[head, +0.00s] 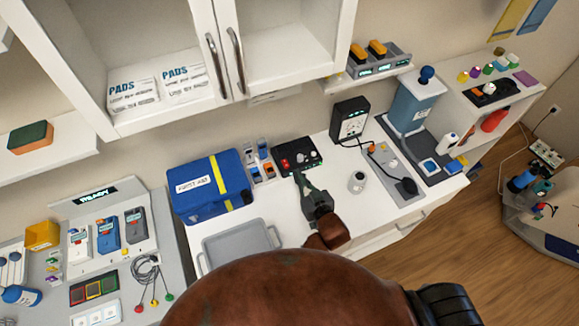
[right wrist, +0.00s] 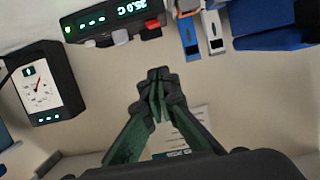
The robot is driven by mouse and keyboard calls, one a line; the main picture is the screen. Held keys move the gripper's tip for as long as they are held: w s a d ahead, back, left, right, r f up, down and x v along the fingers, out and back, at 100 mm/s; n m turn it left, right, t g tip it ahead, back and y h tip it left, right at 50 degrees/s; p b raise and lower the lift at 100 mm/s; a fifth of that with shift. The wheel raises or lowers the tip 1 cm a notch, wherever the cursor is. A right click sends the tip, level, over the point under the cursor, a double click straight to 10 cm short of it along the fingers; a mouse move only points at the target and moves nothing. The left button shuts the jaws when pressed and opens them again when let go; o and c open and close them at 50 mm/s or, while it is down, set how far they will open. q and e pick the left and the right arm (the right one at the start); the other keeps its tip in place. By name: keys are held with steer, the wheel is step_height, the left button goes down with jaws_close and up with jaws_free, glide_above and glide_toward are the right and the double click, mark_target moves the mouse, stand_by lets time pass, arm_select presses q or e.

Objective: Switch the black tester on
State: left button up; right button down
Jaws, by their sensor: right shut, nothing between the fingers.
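A low black box (head: 297,157) with a red switch and pale knobs lies on the white counter. In the right wrist view the black box (right wrist: 92,24) shows lit green digits, a green light, a red switch (right wrist: 151,31) and a grey knob. A second black unit (head: 349,121), upright with a white dial face, stands to its right; it also shows in the right wrist view (right wrist: 40,86). I cannot tell which is called the tester. My right gripper (head: 299,176) is shut and empty, its tips near the low box's front, apart from it in the wrist view. My left gripper is out of view.
A blue case (head: 210,187) and small blue and orange devices (head: 262,160) stand left of the low box. A grey tray (head: 239,243) lies in front.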

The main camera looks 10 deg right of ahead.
glide_above(285, 164)
steer(key=s+d, duration=0.1)
steer(key=s, duration=0.2)
step_height(285, 164, down, 2)
step_height(285, 164, down, 2)
steer(key=shift+d+f, duration=0.1)
steer(key=shift+f, duration=0.95)
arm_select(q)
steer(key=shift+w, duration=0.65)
